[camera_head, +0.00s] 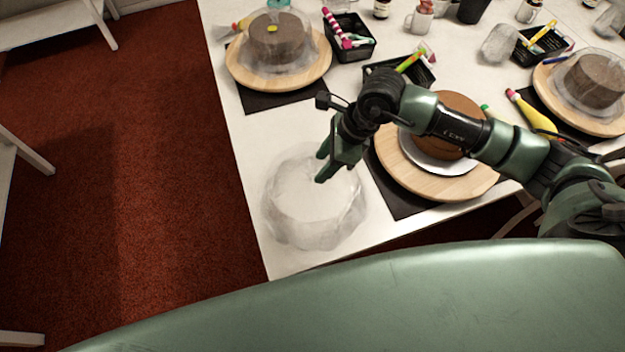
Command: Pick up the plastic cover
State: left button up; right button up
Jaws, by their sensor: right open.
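A clear, crumpled plastic cover (312,208) lies on the white table near its front left corner. It is round and see-through, with the table showing through it. My right arm reaches in from the right, across the nearest cake. My right gripper (321,168) is open, and its green fingers point down and left over the upper part of the cover. I cannot tell whether the fingertips touch the plastic. Nothing shows between them. My left gripper is not in the view.
A brown cake (458,108) on a white plate and wooden turntable (462,190) stands right of the cover, partly behind my arm. Plastic-covered cakes stand at the back left (276,38) and right (597,80). Black trays (350,37) hold tools. The table's left edge is close to the cover.

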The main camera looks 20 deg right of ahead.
aim_at(313, 170)
jog(key=shift+w+a+f+p, duration=0.3)
jog(key=shift+f, duration=0.3)
jog(key=shift+w+a+f+p, duration=0.25)
jog(key=shift+w+a+f, duration=0.05)
jog(key=shift+f, duration=0.25)
jog(key=shift+a+f, duration=0.15)
jog(key=shift+f, duration=0.5)
jog(key=shift+w, duration=0.1)
jog(key=c, duration=0.9)
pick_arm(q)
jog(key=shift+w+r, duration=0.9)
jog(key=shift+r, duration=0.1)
pick_arm(e)
grip_shut()
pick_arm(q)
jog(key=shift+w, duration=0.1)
